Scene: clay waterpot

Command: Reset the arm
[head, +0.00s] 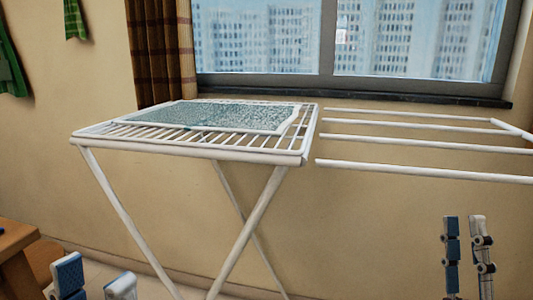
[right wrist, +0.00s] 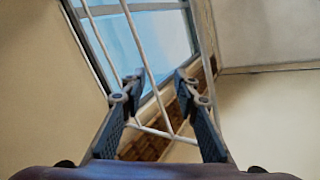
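My left gripper (head: 95,281) shows at the bottom left of the head view. Only its two fingertips are in the picture; they are apart with nothing between them. My right gripper (head: 465,240) points upward at the lower right, in front of the wall and below the rack's side bars. In the right wrist view, its two fingers (right wrist: 153,88) stand apart and hold nothing. Thin white bars show beyond and between them. Both grippers look clear of the rack in the head view.
A white folding drying rack (head: 240,153) stands in the middle, with a blue-green patterned cloth (head: 220,116) flat on top. White side bars (head: 430,138) extend right. A wooden table (head: 18,237) edges in at left. Behind are a window (head: 270,40) and a brown curtain (head: 158,50).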

